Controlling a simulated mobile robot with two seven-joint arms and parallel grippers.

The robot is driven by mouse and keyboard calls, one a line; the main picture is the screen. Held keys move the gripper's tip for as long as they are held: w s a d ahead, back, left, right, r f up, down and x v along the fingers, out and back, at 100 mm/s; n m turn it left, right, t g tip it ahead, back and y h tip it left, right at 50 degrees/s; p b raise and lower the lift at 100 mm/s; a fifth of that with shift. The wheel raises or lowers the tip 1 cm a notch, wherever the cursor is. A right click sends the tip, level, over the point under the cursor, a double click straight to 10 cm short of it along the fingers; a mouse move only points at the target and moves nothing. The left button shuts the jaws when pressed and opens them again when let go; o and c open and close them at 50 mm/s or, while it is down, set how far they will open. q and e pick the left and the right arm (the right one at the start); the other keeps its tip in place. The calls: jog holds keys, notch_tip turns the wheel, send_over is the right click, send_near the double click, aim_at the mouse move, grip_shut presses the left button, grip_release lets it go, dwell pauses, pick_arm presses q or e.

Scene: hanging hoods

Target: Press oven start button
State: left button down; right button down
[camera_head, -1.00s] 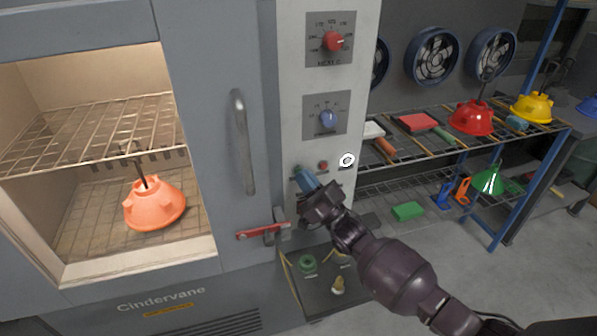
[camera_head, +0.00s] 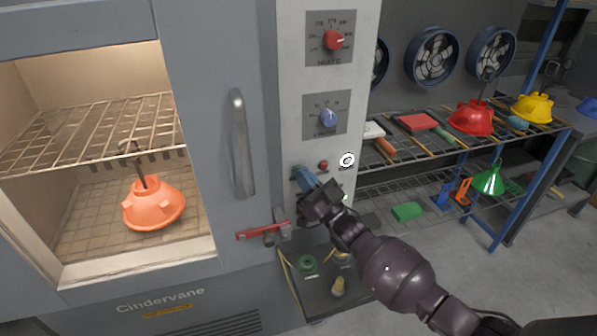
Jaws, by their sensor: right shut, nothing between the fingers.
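The oven (camera_head: 185,240) is grey, with an upright control panel (camera_head: 290,95) right of its door. The panel has a red knob (camera_head: 333,40), a blue knob (camera_head: 328,118) and a small red button or lamp (camera_head: 323,165) below them. My left gripper is out of view.
An orange hood (camera_head: 152,205) sits inside the lit oven. A door handle (camera_head: 242,143) and a red latch lever (camera_head: 263,231) are close to my right gripper. A shelf rack (camera_head: 510,185) with red, yellow and green hoods stands at the right.

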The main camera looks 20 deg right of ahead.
jog(key=shift+s+p, duration=0.35)
jog(key=shift+s, duration=0.45)
jog(key=s+p, duration=0.2)
jog(key=s, duration=0.3)
jog(key=shift+d, duration=0.1)
dwell(0.3)
dwell(0.4)
